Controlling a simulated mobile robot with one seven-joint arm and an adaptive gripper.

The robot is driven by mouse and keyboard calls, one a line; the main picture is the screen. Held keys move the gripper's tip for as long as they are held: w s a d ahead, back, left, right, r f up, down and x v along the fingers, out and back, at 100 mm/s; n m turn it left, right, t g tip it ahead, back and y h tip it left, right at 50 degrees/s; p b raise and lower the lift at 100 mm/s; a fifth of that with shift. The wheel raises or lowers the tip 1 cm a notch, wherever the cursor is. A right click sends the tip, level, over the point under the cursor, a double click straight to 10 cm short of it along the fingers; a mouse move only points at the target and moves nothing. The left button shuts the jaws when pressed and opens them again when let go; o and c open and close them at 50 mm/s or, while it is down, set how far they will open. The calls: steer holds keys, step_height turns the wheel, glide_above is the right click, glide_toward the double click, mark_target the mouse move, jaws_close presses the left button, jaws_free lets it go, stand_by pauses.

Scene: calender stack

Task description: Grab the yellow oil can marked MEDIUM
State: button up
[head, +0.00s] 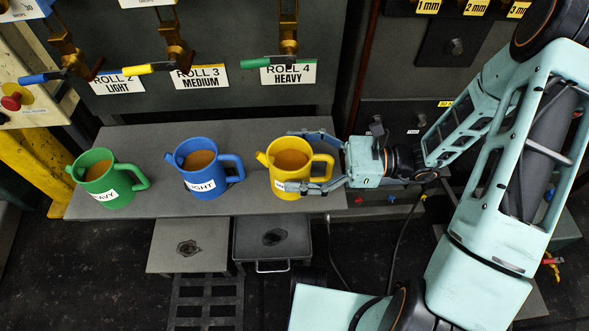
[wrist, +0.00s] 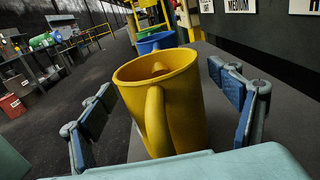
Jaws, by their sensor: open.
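The yellow oil can (head: 289,160) stands upright at the right end of the grey shelf (head: 235,203), filled with brown liquid. Its label is mostly covered by my finger, so I cannot read it. My gripper (head: 303,160) is open around the can, one finger on its far side and one on its near side. In the wrist view the yellow can (wrist: 163,95) stands between the spread fingers (wrist: 165,115), its handle towards me. Gaps show between fingers and can there.
A blue can (head: 200,165) labelled LIGHT stands left of the yellow one, and a green can (head: 103,180) ending in "AVY" farther left. Valve levers and the ROLL 3 MEDIUM sign (head: 201,77) are on the panel behind. Two stained plates (head: 190,247) sit below the shelf.

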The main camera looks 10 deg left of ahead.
steer(key=shift+c, duration=0.6)
steer(key=c, duration=1.7)
steer(key=shift+r, duration=0.25)
steer(key=s+d+r+p, duration=0.2)
steer(key=s+r+p, duration=1)
steer(key=s+p, duration=0.1)
steer(key=shift+r, duration=0.3)
steer(key=shift+s+d+p, duration=0.1)
steer(key=shift+s+p, duration=0.2)
steer(key=shift+p, duration=0.15)
